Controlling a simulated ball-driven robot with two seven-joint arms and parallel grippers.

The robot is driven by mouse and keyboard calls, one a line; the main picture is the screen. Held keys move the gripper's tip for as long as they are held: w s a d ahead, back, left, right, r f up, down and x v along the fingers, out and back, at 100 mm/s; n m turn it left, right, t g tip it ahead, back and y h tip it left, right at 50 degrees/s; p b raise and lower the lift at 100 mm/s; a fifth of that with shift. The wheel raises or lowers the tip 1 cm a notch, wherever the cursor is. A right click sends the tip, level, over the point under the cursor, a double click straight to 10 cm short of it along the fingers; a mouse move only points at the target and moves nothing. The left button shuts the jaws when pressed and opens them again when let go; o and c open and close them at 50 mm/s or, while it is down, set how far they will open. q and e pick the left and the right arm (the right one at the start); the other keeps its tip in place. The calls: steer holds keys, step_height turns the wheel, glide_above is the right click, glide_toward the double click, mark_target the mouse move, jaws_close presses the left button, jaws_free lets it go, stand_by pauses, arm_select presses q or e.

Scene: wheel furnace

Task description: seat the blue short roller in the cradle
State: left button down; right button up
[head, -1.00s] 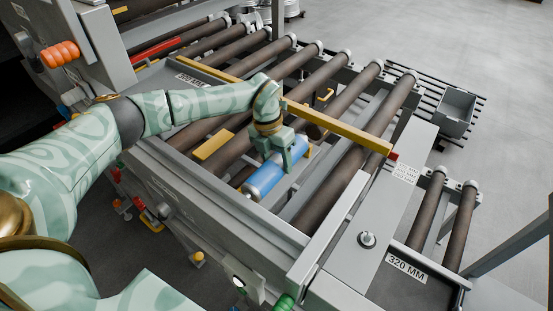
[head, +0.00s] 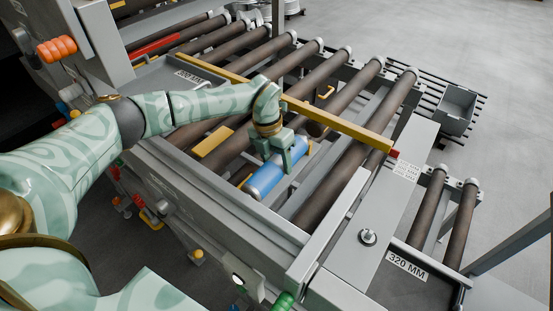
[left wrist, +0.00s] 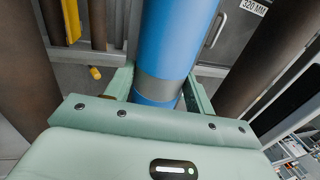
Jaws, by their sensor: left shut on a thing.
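The blue short roller (head: 266,180) lies at a slant over the gap in the roller bed, its near end toward the front rail. My left gripper (head: 281,150) is shut on it near its far part. In the left wrist view the roller (left wrist: 178,35) runs up between the fingers, with a grey band (left wrist: 160,88) at the grip. Small yellow pieces show at both roller ends in the head view; they may belong to the cradle, which is mostly hidden. I cannot tell whether the roller touches its supports. My right gripper is out of view.
A yellow bar (head: 345,125) with a red end crosses the bed just behind my left gripper. Brown long rollers (head: 348,185) lie on both sides of the gap. A grey side plate (head: 400,170) stands right. A yellow plate (head: 212,141) lies left of my gripper.

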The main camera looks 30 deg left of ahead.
arm_select(q)
steer(key=shift+f, duration=0.15)
steer(key=shift+c, duration=2.3)
jaws_free()
steer(key=shift+f, duration=0.1)
steer(key=shift+d+p+v, duration=0.25)
steer(key=shift+p+v, duration=0.75)
steer(key=shift+v, duration=0.3)
steer(key=shift+d+p+v, duration=0.3)
steer(key=shift+p+v, duration=0.7)
steer(key=shift+v, duration=0.35)
steer(key=shift+d+p+v, duration=0.25)
steer(key=shift+p+v, duration=0.75)
steer(key=shift+v, duration=0.3)
steer(key=shift+s, duration=0.15)
